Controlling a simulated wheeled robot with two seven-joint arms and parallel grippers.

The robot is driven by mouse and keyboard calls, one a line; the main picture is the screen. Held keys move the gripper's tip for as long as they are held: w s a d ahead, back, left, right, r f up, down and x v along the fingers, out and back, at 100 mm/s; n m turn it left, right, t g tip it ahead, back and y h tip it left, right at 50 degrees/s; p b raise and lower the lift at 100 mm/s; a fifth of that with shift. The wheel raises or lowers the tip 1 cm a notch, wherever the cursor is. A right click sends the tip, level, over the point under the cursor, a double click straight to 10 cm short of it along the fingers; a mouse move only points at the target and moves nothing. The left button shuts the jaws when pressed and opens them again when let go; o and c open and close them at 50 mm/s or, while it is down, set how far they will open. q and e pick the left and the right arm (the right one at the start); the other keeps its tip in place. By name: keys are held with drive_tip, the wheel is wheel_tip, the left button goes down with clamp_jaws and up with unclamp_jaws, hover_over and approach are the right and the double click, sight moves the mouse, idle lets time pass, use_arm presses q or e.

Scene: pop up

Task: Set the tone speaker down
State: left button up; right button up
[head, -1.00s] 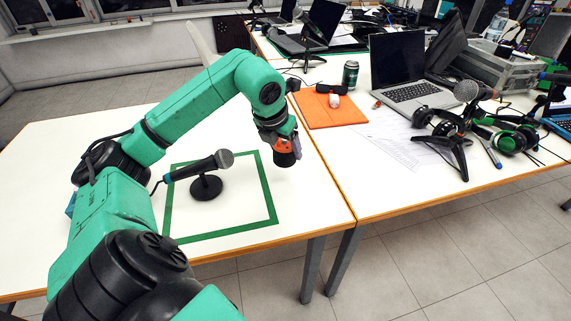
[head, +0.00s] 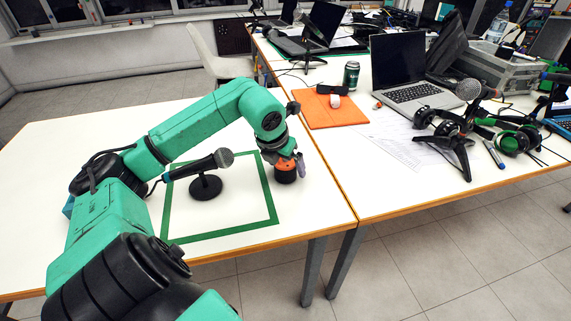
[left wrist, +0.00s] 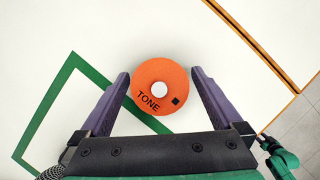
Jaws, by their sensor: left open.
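The tone speaker (head: 285,175) is a short round black can with an orange top. It stands upright on the white table, just right of the green tape square's right side. In the left wrist view its orange top (left wrist: 158,100) shows the word TONE and a pale round centre. My left gripper (head: 290,165) is above it, pointing down. In the left wrist view its two purple fingers are open, one on each side of the speaker, with narrow gaps showing.
A microphone on a round stand (head: 205,186) stands inside the green tape square (head: 220,233). The table edge is close on the right. The adjoining table holds an orange folder (head: 330,112), a can (head: 351,75), a laptop (head: 412,92) and headphones (head: 515,140).

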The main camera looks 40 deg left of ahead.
use_arm(q)
drive_tip(key=v, duration=1.2)
drive_tip(key=shift+b, duration=0.3)
use_arm(e)
drive_tip(key=shift+w, duration=0.5)
use_arm(q)
drive_tip(key=shift+w+r, duration=0.1)
